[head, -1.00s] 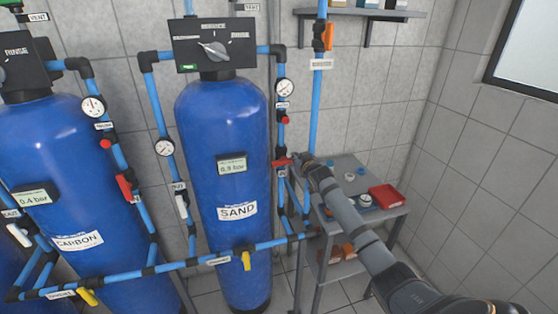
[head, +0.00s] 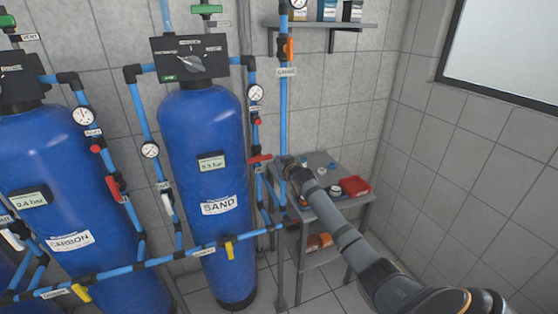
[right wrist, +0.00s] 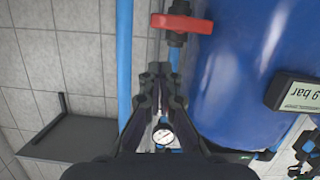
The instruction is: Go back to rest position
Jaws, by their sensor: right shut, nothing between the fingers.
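My right gripper (head: 287,161) is shut and empty. In the head view its arm comes in from the lower right, and the tip is just right of a red-handled valve (head: 260,158) beside the SAND tank (head: 203,150). In the right wrist view, which is upside down, the closed fingers (right wrist: 160,72) show below the red handle (right wrist: 183,23) with a gap in the picture. The blue tank (right wrist: 240,75) is to their right and a blue pipe (right wrist: 124,60) to their left. My left gripper is not in view.
A grey side table (head: 325,213) with a red tray (head: 354,186) stands behind my right arm. The CARBON tank (head: 65,180) is at the left. A low blue pipe (head: 195,252) crosses in front of the tanks. A wall shelf (head: 310,23) is above.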

